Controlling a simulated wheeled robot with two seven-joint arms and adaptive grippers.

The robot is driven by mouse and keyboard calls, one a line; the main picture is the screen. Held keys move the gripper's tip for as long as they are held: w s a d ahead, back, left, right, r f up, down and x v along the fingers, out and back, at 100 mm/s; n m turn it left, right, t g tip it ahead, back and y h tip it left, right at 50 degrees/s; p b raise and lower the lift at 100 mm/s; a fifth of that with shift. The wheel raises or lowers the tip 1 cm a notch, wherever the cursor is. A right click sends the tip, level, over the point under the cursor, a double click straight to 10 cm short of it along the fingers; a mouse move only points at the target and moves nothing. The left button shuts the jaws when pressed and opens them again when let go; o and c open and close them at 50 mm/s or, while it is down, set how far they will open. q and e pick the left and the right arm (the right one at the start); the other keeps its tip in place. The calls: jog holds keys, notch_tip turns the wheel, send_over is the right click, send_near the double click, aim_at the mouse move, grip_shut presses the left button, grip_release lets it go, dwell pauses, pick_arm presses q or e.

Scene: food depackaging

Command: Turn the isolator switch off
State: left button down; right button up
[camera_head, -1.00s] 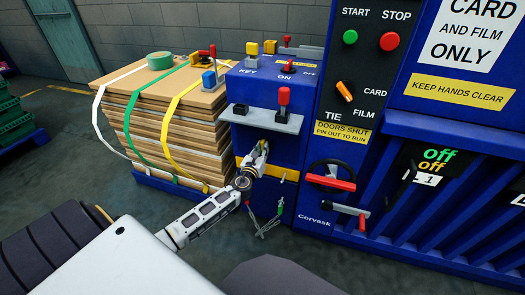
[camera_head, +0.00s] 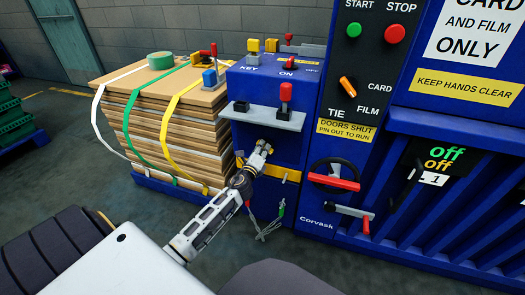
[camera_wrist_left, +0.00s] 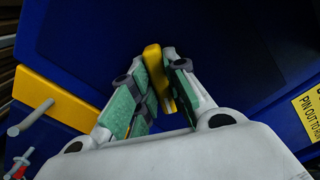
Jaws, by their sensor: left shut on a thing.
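The blue control cabinet (camera_head: 262,90) carries ON and OFF labels on its sloped top, with a red knob (camera_head: 288,37) behind them. I cannot tell for sure which of these is the isolator switch. My left gripper (camera_head: 265,146) is below the shelf, in front of the cabinet's face. In the left wrist view, its green-padded fingers (camera_wrist_left: 155,88) are shut on a narrow yellow piece (camera_wrist_left: 155,62). The fingers partly hide it. My right gripper is not in view.
Strapped cardboard (camera_head: 165,120) stands left of the cabinet. A black panel (camera_head: 365,60) with an orange selector (camera_head: 347,87) is at right. Red-handled latches (camera_head: 335,182) sit below it. A yellow bracket with a grey pin (camera_wrist_left: 35,98) is near the gripper.

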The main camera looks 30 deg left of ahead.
pick_arm(q)
jog(key=n, duration=0.6)
jog(key=shift+a+f, duration=0.1)
jog(key=shift+f, duration=0.1)
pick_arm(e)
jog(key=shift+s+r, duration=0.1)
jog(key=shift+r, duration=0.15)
pick_arm(q)
jog(key=shift+n, duration=0.3)
jog(key=c, duration=1.4)
grip_release()
jog(key=shift+s, duration=0.15)
jog(key=shift+v, duration=5.85)
